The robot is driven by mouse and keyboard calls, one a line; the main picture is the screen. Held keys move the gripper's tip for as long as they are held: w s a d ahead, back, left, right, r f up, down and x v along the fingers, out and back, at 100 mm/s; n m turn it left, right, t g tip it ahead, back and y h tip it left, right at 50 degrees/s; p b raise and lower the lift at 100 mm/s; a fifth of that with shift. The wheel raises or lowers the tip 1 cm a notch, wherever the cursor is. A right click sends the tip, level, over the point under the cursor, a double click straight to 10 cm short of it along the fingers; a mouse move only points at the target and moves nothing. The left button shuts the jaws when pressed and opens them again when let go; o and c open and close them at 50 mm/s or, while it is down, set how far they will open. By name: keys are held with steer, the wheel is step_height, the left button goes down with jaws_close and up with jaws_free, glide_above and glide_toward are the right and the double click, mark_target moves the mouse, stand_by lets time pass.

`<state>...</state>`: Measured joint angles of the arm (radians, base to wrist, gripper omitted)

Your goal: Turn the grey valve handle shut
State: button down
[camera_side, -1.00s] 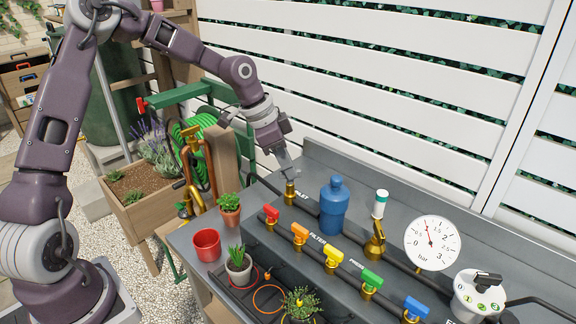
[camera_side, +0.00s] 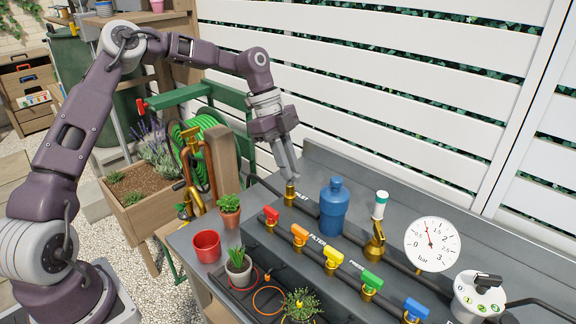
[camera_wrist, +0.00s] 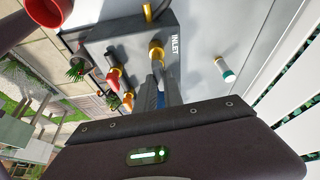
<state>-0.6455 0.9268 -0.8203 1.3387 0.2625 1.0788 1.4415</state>
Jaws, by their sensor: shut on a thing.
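The inlet valve (camera_side: 290,196) is a brass fitting at the far left end of the pipe, beside the INLET label. It also shows in the wrist view (camera_wrist: 156,51) just past my fingertips. My gripper (camera_side: 295,179) points down over this valve, its fingers shut on the grey handle at the top. The fingers cover the handle, so its exact angle cannot be told. In the wrist view my fingers (camera_wrist: 160,80) reach to the brass neck.
A blue bottle-shaped filter (camera_side: 334,208) stands close to the right. Red (camera_side: 271,215), orange, yellow, green and blue valve handles line the front. A pressure gauge (camera_side: 432,243) reads about 1 bar. A red pot (camera_side: 207,246) and potted plants stand at the front left.

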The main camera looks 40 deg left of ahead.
steer(key=shift+f+m, duration=0.1)
steer(key=shift+m, duration=0.4)
steer(key=c, duration=1.5)
jaws_free()
steer(key=shift+o, duration=0.2)
steer(key=v, duration=0.7)
steer(key=shift+w, duration=0.1)
